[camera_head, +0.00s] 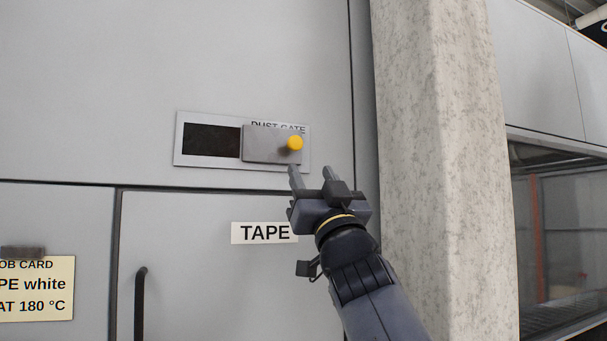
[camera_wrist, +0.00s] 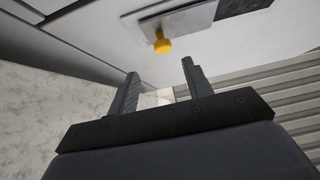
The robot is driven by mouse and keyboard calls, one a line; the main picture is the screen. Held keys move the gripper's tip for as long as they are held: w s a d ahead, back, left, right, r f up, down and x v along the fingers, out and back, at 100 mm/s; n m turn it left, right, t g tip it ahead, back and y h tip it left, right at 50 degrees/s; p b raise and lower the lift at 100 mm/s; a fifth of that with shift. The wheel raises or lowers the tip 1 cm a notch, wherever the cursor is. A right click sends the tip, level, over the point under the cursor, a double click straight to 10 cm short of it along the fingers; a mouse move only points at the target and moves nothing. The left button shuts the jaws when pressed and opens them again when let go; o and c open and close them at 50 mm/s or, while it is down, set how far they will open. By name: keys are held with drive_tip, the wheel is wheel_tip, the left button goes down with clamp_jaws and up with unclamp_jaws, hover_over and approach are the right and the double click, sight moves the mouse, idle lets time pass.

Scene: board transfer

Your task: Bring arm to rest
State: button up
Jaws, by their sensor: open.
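My gripper (camera_head: 312,175) is open and empty in the head view, raised in front of the grey cabinet wall. Its two fingers also show apart in the wrist view (camera_wrist: 160,80), with nothing between them. The dust gate, a grey sliding plate (camera_head: 262,145) with a yellow knob (camera_head: 295,143), sits at the right part of its frame, and a dark opening (camera_head: 211,139) shows to its left. The knob is just above the fingertips in the head view. In the wrist view the yellow knob (camera_wrist: 162,45) lies beyond the fingers, apart from them.
A cabinet door labelled TAPE (camera_head: 265,233) has a black handle (camera_head: 140,300) at lower left. A job card (camera_head: 38,290) is at the far left. A concrete column (camera_head: 440,150) stands close to the right of my arm. A glazed bay (camera_head: 565,230) is further right.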

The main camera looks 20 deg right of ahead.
sight(294, 147)
drive_tip(key=shift+v, duration=0.9)
drive_tip(key=shift+r, duration=0.1)
drive_tip(key=p+x, duration=0.5)
drive_tip(key=x, duration=0.6)
drive_tip(key=shift+f, duration=0.2)
drive_tip(key=shift+s+a, duration=0.1)
drive_tip(key=shift+a, duration=0.65)
drive_tip(key=shift+d, duration=0.35)
drive_tip(key=shift+a+f, duration=0.1)
